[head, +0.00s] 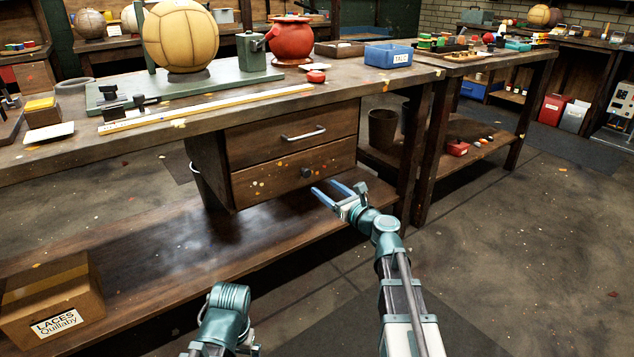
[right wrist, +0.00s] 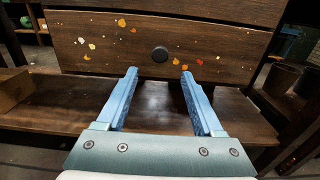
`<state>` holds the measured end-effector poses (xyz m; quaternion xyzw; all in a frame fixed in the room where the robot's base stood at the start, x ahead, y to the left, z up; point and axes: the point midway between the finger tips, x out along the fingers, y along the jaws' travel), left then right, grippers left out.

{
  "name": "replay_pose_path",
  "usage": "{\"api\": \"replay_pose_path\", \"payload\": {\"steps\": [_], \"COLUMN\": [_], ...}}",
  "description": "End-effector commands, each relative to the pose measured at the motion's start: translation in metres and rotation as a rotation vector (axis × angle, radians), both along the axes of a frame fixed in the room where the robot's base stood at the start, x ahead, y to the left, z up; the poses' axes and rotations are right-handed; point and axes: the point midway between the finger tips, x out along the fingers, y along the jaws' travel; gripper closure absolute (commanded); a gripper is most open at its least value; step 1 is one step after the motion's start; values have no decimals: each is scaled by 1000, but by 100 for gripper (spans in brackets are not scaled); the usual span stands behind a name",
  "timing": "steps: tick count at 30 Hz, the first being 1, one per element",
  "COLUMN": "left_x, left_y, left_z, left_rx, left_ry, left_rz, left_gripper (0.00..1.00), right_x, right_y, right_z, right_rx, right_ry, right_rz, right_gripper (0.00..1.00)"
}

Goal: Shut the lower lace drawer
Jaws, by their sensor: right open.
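The lower drawer (head: 275,181) is a dark wooden front with a round dark knob (head: 306,172) and orange and white paint flecks. It sits under an upper drawer (head: 290,139) with a metal bar handle. How far the lower drawer stands out is hard to tell. My right gripper (head: 326,188) is open and empty, just in front of and below the knob. In the right wrist view, the knob (right wrist: 160,54) shows beyond and between the two blue fingertips (right wrist: 159,74), with no clear contact. Of my left arm only a link shows at the bottom of the head view.
The workbench top (head: 200,118) overhangs the drawers and bears a tan ball (head: 181,36) and a red pot (head: 290,38). A lower shelf (head: 150,255) runs beneath, with a laces box (head: 52,303) at left. The floor at right is open.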

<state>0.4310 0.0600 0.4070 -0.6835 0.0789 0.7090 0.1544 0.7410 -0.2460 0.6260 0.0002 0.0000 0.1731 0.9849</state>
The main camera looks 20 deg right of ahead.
Motion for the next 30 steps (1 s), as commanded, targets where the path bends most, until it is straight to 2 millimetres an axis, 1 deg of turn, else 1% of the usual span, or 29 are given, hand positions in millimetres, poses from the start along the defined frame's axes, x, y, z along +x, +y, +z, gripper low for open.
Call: {"api": "replay_pose_path", "payload": {"steps": [1, 3, 9, 14, 25, 26, 28, 29, 30], "left_x": [0, 0, 0, 0, 0, 0, 0, 0, 0], "left_y": [0, 0, 0, 0, 0, 0, 0, 0, 0], "left_z": [0, 0, 0, 0, 0, 0, 2, 4, 7], "left_rx": [0, 0, 0, 0, 0, 0, 0, 0, 0], "left_ry": [0, 0, 0, 0, 0, 0, 0, 0, 0], "left_rz": [0, 0, 0, 0, 0, 0, 0, 0, -1], "left_gripper": [0, 0, 0, 0, 0, 0, 0, 0, 0], "right_x": [-13, -23, -40, -44, -43, -43, -45, -46, -48], "right_y": [-3, -7, -14, -16, -16, -15, -7, 0, 14], "right_z": [0, 0, 0, 0, 0, 0, -1, -2, -4], "right_rx": [0, 0, 0, 0, 0, -3, -35, -65, -124], "right_ry": [0, 0, 0, 0, 0, 0, 0, 1, 1], "right_rz": [-2, -2, 0, 0, 1, 2, 21, 39, 73], "right_gripper": [31, 31, 31, 31, 31, 31, 31, 31, 31]}}
